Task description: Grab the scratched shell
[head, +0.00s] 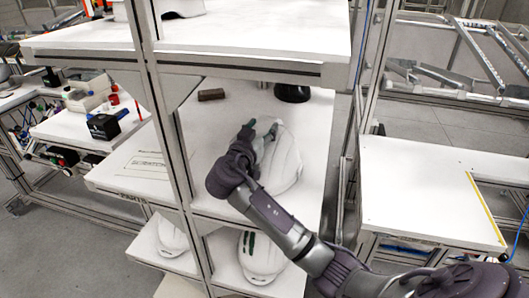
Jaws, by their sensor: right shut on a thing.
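A white helmet shell (284,162) lies on the middle shelf of the rack. My right gripper (262,134) is shut on this shell at its left upper edge, and the gripper and wrist cover part of its left side. I cannot make out a scratch on the visible surface. Another white shell with dark green marks (263,262) is on the lower shelf, and a further white shell (171,238) is to its left. My left gripper is not in view.
Rack posts (170,130) stand left of my right arm. The upper shelf (250,40) hangs above the gripper. A brown block (211,95) and a black round object (292,93) sit at the back of the middle shelf. A white table (420,190) stands on the right.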

